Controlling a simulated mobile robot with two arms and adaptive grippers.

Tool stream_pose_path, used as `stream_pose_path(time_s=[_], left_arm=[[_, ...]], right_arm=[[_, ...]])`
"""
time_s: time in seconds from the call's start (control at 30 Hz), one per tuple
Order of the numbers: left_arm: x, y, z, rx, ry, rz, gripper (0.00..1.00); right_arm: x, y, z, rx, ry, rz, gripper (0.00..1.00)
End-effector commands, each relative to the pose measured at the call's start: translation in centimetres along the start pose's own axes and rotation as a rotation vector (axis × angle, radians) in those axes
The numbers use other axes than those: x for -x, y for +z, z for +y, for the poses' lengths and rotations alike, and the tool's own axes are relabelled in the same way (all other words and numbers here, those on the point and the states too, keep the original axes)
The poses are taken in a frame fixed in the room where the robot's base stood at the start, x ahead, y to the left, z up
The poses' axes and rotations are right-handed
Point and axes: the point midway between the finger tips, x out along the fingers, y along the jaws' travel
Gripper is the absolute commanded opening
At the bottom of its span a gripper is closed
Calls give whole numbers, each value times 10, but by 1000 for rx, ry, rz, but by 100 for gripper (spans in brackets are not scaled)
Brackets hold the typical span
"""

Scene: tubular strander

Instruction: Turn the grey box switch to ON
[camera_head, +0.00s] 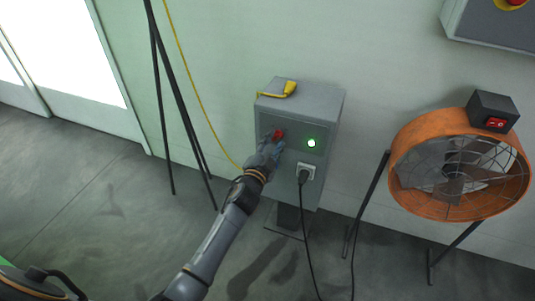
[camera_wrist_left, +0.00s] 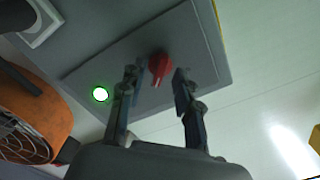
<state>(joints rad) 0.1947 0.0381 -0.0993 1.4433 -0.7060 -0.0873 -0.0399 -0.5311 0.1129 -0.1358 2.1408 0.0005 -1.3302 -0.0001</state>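The grey box (camera_head: 300,105) stands on a post against the wall. Its red rotary switch (camera_head: 278,134) is on the front panel, left of a lit green lamp (camera_head: 311,143). In the left wrist view the red switch knob (camera_wrist_left: 159,66) lies beyond and between the fingertips of my left gripper (camera_wrist_left: 156,82), with a visible gap to each finger. The left gripper (camera_head: 272,142) is at the panel, just below the switch in the head view, open and empty. The lamp (camera_wrist_left: 100,94) glows green in the wrist view too. Any switch lettering is unreadable. My right gripper is out of view.
A black plug sits in a socket (camera_head: 305,171) below the lamp, its cable hanging down. A yellow object (camera_head: 290,88) lies on the box top. An orange fan (camera_head: 460,165) stands at right. A dark tripod (camera_head: 175,90) and yellow cable (camera_head: 200,110) are at left.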

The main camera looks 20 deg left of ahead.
Motion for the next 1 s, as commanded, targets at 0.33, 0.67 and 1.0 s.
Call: stream_pose_path(time_s=[0.33, 0.67, 1.0], left_arm=[[72, 1, 2, -1, 3, -2, 33], [110, 1, 0, -2, 1, -1, 33], [111, 0, 0, -1, 1, 0, 33]], right_arm=[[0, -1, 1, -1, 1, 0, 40], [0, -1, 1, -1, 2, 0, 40], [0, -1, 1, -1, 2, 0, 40]])
